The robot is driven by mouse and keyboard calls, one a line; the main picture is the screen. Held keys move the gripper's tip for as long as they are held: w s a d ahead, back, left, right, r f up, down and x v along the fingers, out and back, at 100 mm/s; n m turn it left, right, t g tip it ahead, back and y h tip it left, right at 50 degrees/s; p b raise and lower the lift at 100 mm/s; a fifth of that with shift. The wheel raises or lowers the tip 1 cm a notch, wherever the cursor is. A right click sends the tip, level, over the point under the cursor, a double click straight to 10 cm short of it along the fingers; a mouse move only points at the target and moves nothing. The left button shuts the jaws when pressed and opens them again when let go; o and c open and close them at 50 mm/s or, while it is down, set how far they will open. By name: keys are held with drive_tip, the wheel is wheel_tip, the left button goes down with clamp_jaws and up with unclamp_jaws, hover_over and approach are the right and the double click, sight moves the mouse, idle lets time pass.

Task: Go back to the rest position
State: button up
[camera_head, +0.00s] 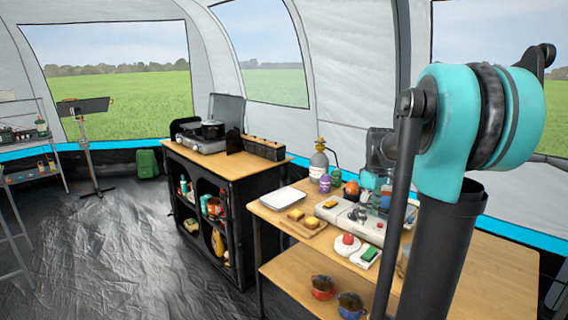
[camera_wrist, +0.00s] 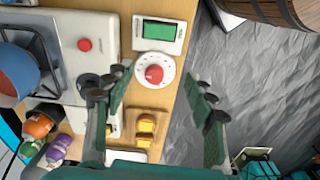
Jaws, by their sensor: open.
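My gripper (camera_wrist: 158,78) shows in the wrist view with its two dark-tipped teal fingers spread apart and nothing between them in its grasp. It points down over the front edge of the wooden table. A white round dial with a red knob (camera_wrist: 153,70) shows between the fingers, below them; I cannot tell the exact gap. In the head view my large teal arm joint fills the right side, and my gripper is partly hidden behind my arm links, above the near table (camera_head: 480,270).
A red pot (camera_head: 322,287) sits on the lower shelf. The dark floor (camera_head: 110,250) at left is clear.

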drive_tip(key=s+a+f+m+t, duration=0.2)
drive_tip(key=s+a+f+m, duration=0.2)
drive_tip(key=s+f, duration=0.4)
drive_tip(key=s+a+f+m+t, duration=0.1)
drive_tip(key=s+a+f+m, duration=0.3)
drive_tip(key=s, duration=0.9)
wheel_tip(320, 180, down, 4)
drive_tip(key=shift+a+r+t, duration=0.1)
drive_tip(key=shift+a+t, duration=0.15)
drive_tip(key=shift+t, duration=0.15)
